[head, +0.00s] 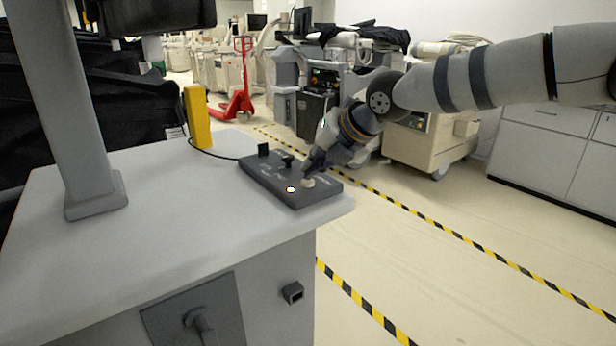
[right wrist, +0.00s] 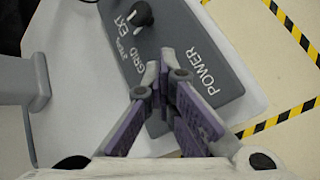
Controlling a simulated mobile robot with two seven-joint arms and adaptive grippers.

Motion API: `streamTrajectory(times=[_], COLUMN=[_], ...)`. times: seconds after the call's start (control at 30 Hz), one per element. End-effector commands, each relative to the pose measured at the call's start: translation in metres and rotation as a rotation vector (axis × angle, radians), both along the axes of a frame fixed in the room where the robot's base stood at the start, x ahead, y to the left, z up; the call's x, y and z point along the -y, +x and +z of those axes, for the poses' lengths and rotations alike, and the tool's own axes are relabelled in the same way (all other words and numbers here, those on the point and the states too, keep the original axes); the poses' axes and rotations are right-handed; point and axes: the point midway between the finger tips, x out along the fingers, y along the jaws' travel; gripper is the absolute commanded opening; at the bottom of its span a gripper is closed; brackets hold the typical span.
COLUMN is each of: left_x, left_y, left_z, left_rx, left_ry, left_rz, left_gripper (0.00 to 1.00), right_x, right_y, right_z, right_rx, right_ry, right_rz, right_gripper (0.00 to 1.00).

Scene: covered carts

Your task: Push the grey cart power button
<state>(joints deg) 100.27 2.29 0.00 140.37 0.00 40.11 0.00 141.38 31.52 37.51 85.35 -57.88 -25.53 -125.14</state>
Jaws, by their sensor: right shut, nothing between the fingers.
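The grey cart (head: 140,210) has a dark control panel (head: 262,178) on its top at the right corner. A pale round button (head: 308,184) stands on the panel, and a small bright white spot (head: 290,190) is to its left. My right gripper (head: 308,175) is shut and empty, its tips at or just above the pale button; I cannot tell whether they touch. In the right wrist view the shut fingertips (right wrist: 164,68) are beside the "POWER" label (right wrist: 201,71); the fingers hide whatever lies under them. My left gripper is not in view.
A black knob (right wrist: 141,13) sits on the panel near the "EXT" label. A yellow post (head: 198,117) and a grey column (head: 80,110) stand on the cart. A beige machine (head: 425,145) is behind. Floor right of the cart is clear, with striped tape (head: 440,222).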

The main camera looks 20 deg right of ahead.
Motion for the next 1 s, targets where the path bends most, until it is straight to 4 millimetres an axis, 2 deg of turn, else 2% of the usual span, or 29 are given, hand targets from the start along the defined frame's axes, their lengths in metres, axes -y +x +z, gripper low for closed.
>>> streamTrajectory(times=[0.47,0.83,1.0], left_x=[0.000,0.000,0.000], left_y=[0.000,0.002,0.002], left_z=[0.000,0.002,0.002], left_rx=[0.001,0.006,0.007], left_ry=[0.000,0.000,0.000], left_rz=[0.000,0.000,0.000], left_gripper=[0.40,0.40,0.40], right_x=[0.000,0.000,0.000], right_y=[0.000,0.000,0.000], right_z=[0.007,0.054,0.066], right_rx=[-0.003,0.002,-0.002], right_ry=[-0.001,0.000,0.000], right_rz=[-0.001,-0.001,-0.001], right_gripper=[0.00,0.00,0.00])
